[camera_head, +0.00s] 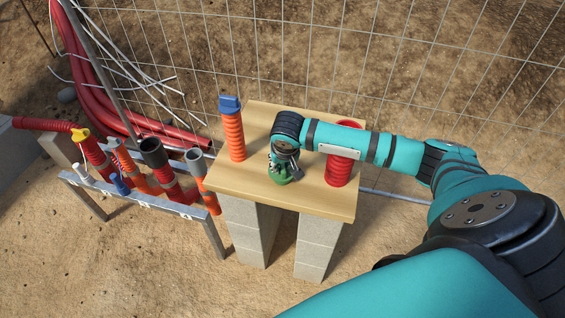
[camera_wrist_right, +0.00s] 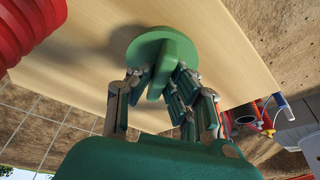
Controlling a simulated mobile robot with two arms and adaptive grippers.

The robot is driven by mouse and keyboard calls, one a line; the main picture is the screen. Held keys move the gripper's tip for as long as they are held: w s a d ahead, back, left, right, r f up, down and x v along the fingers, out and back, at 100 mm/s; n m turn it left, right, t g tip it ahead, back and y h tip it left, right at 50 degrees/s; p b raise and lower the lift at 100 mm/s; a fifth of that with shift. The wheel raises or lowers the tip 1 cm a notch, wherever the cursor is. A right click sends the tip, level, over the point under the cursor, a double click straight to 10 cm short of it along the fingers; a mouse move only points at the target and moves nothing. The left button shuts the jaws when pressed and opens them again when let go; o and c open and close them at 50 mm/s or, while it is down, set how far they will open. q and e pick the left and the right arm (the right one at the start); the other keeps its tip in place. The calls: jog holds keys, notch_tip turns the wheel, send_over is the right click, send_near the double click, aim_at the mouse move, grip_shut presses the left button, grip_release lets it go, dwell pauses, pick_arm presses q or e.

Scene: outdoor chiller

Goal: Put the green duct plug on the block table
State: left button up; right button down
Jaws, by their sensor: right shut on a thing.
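The green duct plug (camera_head: 279,179) is in the fingers of my right gripper (camera_head: 284,165), over the middle front part of the block table (camera_head: 325,201). In the right wrist view the fingers (camera_wrist_right: 158,84) are shut on the upright grip of the plug (camera_wrist_right: 160,45). Its round green disc is against or just above the wooden top (camera_wrist_right: 232,48), with a shadow beside it; I cannot tell whether it touches. My left gripper is not in view.
An orange corrugated duct with a blue plug (camera_head: 232,128) stands at the table's left. A red corrugated duct (camera_head: 339,169) stands at the right, partly behind my arm. A metal rack (camera_head: 140,200) with several pipes is to the left. A wire fence runs behind.

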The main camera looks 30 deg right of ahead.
jog(key=c, duration=1.3)
grip_release()
jog(key=shift+f, duration=0.1)
jog(key=shift+o, duration=0.2)
jog(key=v, duration=1.2)
jog(key=shift+p, duration=0.35)
jog(key=shift+a, duration=0.1)
